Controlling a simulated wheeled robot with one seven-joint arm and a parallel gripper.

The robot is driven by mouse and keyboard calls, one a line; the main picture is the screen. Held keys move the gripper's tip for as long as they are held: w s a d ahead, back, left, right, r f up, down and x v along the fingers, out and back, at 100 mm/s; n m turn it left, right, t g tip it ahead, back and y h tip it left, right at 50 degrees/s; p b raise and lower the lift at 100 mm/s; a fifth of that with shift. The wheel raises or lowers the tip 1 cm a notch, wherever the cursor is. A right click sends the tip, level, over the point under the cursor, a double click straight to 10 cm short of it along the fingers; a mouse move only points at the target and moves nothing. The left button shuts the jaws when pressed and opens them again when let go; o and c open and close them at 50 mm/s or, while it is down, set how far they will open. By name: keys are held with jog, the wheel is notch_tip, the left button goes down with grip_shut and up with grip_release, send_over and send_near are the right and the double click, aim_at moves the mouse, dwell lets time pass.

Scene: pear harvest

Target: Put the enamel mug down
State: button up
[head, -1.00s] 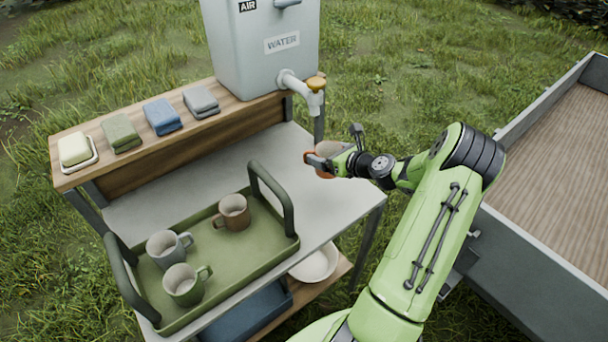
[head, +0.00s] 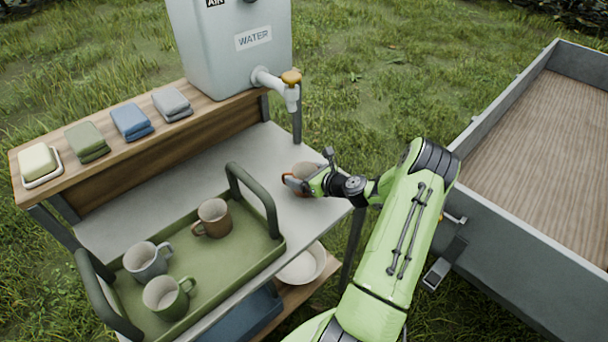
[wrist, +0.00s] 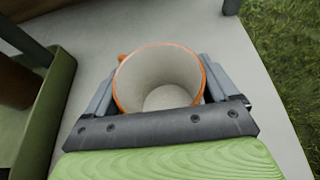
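The enamel mug (wrist: 160,78), pale inside with an orange rim, sits upright between the two fingers of my gripper (wrist: 158,92) in the wrist view. The fingers lie against its opposite sides. In the head view my gripper (head: 308,184) holds the mug (head: 306,170) at the right end of the grey tabletop (head: 225,157), below the tap. I cannot tell whether its base touches the top. Part of the mug is hidden by my gripper.
A green tray (head: 240,255) with brown, grey and green mugs stands left of my gripper. The water tank (head: 235,50) and tap (head: 285,88) are behind. Folded cloths and soap lie on the wooden shelf (head: 60,178). A trailer (head: 520,250) stands right.

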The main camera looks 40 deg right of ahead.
jog(key=shift+o, duration=1)
jog(key=shift+r, duration=0.2)
jog(key=p+v, duration=0.1)
jog(key=v, duration=1.1)
jog(key=shift+p, duration=0.4)
jog(key=shift+f, duration=0.1)
